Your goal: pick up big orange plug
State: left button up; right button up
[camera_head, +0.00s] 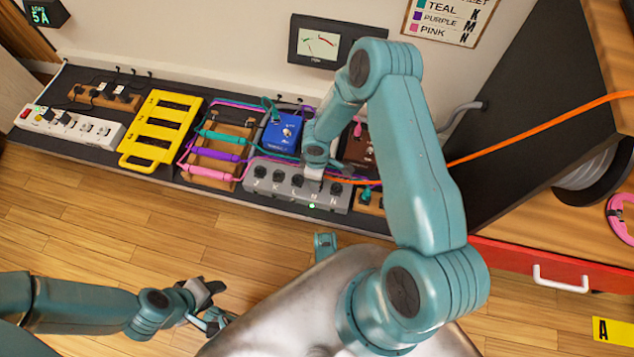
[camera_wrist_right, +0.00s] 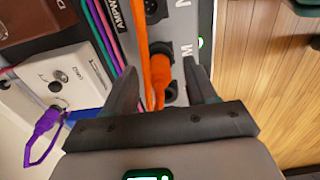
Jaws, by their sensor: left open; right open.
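The big orange plug (camera_wrist_right: 159,72) stands in the grey socket box (camera_wrist_right: 180,25), beside the letter M, with its orange cable trailing from it. My right gripper (camera_wrist_right: 160,82) is open, one finger on each side of the plug; I cannot tell whether they touch it. In the head view, my right gripper (camera_head: 315,172) is low over the grey socket box (camera_head: 262,170) and hides most of the plug. The orange cable (camera_head: 540,125) runs off to the right. My left gripper (camera_head: 212,306) is open and empty over the wooden floor, away from the box.
A blue pedal (camera_head: 282,130), a yellow rack (camera_head: 160,128), a white power strip (camera_head: 70,125) and teal, purple and pink cables crowd the dark shelf. A brown pedal (camera_head: 358,150) is close to my right gripper. A red drawer (camera_head: 520,260) is at the right. The wooden floor is mostly clear.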

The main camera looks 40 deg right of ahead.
jog(key=shift+f, duration=0.15)
grip_shut()
